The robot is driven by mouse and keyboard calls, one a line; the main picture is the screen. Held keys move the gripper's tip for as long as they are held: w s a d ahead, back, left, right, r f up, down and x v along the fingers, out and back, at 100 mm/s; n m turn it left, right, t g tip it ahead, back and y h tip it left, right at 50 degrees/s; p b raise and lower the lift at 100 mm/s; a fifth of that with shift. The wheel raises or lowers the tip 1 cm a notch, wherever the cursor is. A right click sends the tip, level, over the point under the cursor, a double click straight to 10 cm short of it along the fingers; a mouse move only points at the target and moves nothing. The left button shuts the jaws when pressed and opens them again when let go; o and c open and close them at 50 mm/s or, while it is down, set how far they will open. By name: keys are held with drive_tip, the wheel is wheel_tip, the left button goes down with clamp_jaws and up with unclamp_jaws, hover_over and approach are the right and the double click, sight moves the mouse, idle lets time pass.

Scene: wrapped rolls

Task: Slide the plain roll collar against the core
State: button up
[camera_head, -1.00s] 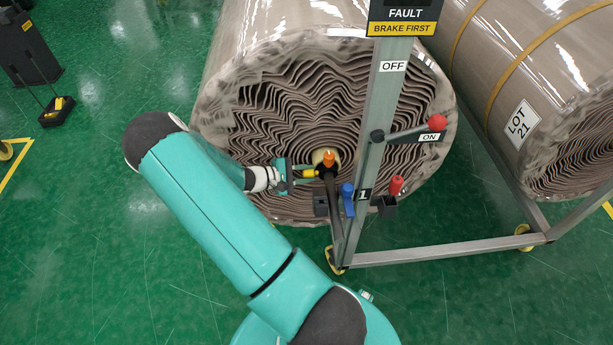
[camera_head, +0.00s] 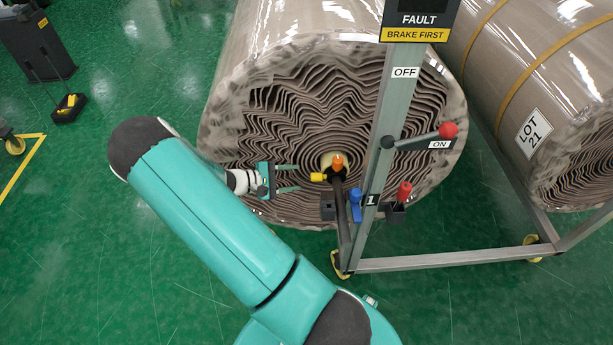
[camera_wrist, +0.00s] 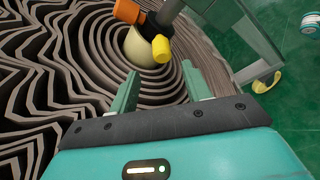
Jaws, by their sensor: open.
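The plain roll (camera_head: 290,110) has its spiral end towards me. At its centre is the cream core (camera_head: 325,160), also in the wrist view (camera_wrist: 140,50). A dark collar (camera_head: 336,174) sits on the bar in front of the core, with an orange knob (camera_head: 337,162) on top and a yellow knob (camera_head: 317,177) at its left. I cannot tell whether the collar touches the core. My gripper (camera_head: 298,178) is open and empty, left of the yellow knob. In the wrist view the yellow knob (camera_wrist: 161,48) lies just beyond the open fingers (camera_wrist: 158,78), apart from them.
A grey metal post (camera_head: 392,120) with a red-knobbed lever (camera_head: 447,130) stands right of the collar. Blue (camera_head: 355,198) and red (camera_head: 404,191) handles sit low beside it. A strapped roll marked LOT 21 (camera_head: 533,133) lies at right.

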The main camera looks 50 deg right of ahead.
drive_tip(key=v, duration=0.5)
drive_tip(key=shift+w+a+r, duration=0.1)
drive_tip(key=shift+w+a, duration=0.15)
drive_tip(key=shift+a, duration=0.05)
drive_tip(key=s+a+r+m+t+y, duration=0.3)
drive_tip(key=a+r+t+y, duration=0.5)
drive_tip(key=a+r, duration=1.05)
drive_tip(key=s+a+r+n+t+y, duration=0.1)
drive_tip(key=s+a+r+t+y, duration=0.3)
drive_tip(key=s+a+r, duration=0.5)
wheel_tip(320, 180, up, 4)
drive_tip(key=shift+s+a+f+t+y, duration=0.2)
drive_tip(key=shift+s+t+y, duration=0.1)
drive_tip(key=shift+t, duration=0.4)
drive_tip(key=shift+w, duration=0.1)
